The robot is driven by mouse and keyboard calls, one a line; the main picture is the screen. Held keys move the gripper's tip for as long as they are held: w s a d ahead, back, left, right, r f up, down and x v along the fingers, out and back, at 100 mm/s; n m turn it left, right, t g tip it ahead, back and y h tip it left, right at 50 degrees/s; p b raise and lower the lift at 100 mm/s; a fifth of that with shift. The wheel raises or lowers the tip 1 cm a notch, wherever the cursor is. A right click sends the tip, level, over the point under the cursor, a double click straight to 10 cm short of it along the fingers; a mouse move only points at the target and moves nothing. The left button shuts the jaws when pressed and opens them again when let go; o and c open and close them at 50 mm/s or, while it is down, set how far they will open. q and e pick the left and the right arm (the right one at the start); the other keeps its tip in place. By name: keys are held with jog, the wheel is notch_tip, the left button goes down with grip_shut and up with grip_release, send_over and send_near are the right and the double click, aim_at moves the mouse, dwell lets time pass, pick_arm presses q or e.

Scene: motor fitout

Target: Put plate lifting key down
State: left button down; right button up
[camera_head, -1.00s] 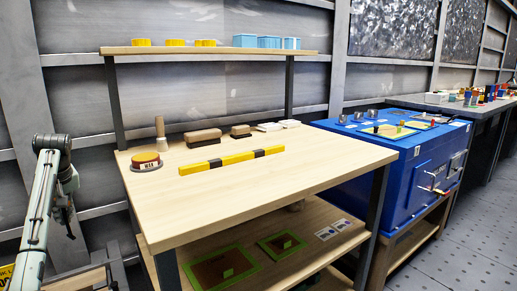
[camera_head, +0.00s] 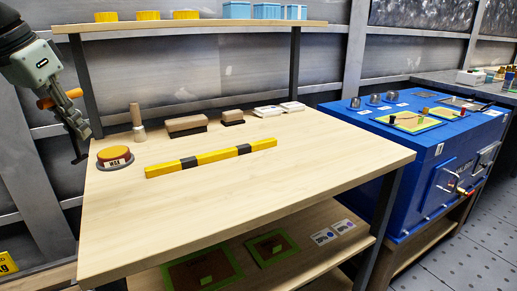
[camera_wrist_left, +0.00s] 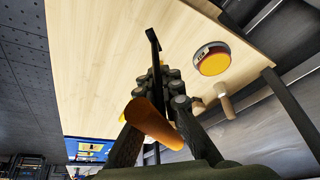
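My left gripper (camera_head: 72,112) is at the upper left of the head view, just beyond the left edge of the bench top (camera_head: 250,190). It is shut on the plate lifting key, which has an orange handle (camera_head: 58,99) and a thin black shaft hanging down. In the left wrist view the orange handle (camera_wrist_left: 153,122) lies across the fingers (camera_wrist_left: 165,85), and the black shaft (camera_wrist_left: 154,42) sticks out past the fingertips with a short hooked end. The key is in the air, apart from the bench. My right gripper is in neither view.
A red-and-yellow round button (camera_head: 114,156), a wooden-handled tool (camera_head: 137,120), brushes (camera_head: 187,125) and white pads (camera_head: 279,109) stand along the bench's back. A yellow-black bar (camera_head: 212,157) lies mid-bench. The front of the bench is clear. A blue cabinet (camera_head: 410,150) stands right.

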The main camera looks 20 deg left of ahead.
pick_arm(q)
jog(key=shift+m, duration=0.4)
jog(key=w+d+f+p, duration=0.1)
jog(key=d+f, duration=0.2)
jog(key=d, duration=0.1)
jog(key=w+d+f+p, duration=0.1)
jog(key=w+d+f, duration=0.1)
jog(key=d+f, duration=0.1)
jog(key=w+d+f+p, duration=0.2)
jog(key=d+f, duration=0.2)
jog(key=d, duration=0.1)
jog(key=shift+d, duration=0.1)
jog(key=shift+w+f, duration=0.1)
jog(key=shift+f, duration=0.3)
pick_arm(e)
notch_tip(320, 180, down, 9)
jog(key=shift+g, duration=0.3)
pick_arm(q)
jog(key=shift+f, duration=0.25)
jog(key=c, duration=1.7)
grip_release()
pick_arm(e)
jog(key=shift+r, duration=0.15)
